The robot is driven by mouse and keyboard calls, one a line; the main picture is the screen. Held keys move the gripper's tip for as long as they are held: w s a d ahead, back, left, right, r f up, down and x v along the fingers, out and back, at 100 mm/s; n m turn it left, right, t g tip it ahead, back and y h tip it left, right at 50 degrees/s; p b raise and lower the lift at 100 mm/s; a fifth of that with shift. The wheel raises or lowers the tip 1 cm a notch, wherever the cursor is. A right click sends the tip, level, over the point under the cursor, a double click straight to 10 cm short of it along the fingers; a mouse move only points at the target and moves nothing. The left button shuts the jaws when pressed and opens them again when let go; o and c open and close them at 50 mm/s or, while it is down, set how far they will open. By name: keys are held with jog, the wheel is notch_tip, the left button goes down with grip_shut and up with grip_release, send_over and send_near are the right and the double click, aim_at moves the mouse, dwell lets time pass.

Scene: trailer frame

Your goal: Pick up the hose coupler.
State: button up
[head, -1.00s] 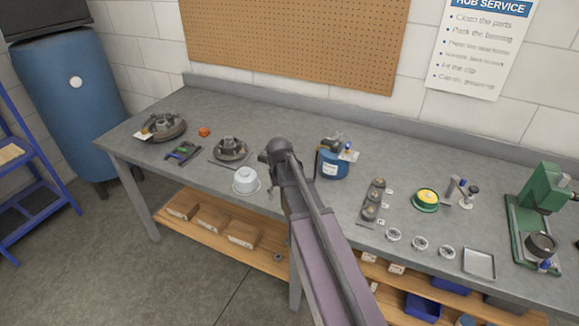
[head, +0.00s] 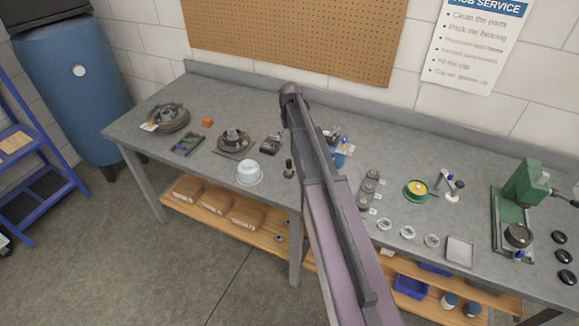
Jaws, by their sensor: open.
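I cannot make out for certain which item is the hose coupler. A small dark upright piece (head: 289,168) stands near the front edge of the grey workbench (head: 350,228), just left of my arm. A small dark block-like item (head: 271,143) lies behind it. My arm rises from the bottom of the head view across the bench, with its raised joint near the back of the bench. My gripper is not visible; the arm may hide it. A blue tin (head: 339,161) is partly hidden by my arm.
A white bowl (head: 249,173), hub parts (head: 234,140) and an orange piece (head: 207,122) lie left of my arm. A green-yellow tin (head: 416,190), a metal tray (head: 459,250) and a green press (head: 522,190) stand right. Boxes (head: 246,213) sit on the lower shelf.

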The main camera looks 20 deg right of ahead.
aim_at(289, 160)
jog(key=shift+f, duration=0.1)
notch_tip(289, 160, down, 8)
jog(key=b, duration=0.8)
jog(key=shift+f+b, duration=0.2)
jog(key=shift+b, duration=0.1)
jog(key=shift+f, duration=0.15)
dwell(0.4)
jog(key=shift+w+a+f+b, duration=0.1)
jog(key=shift+f+b, duration=1.15)
jog(key=shift+b, duration=0.05)
jog(key=shift+a+f+b, duration=0.1)
jog(key=shift+f+b, duration=1.1)
jog(key=shift+b, duration=0.1)
grip_shut()
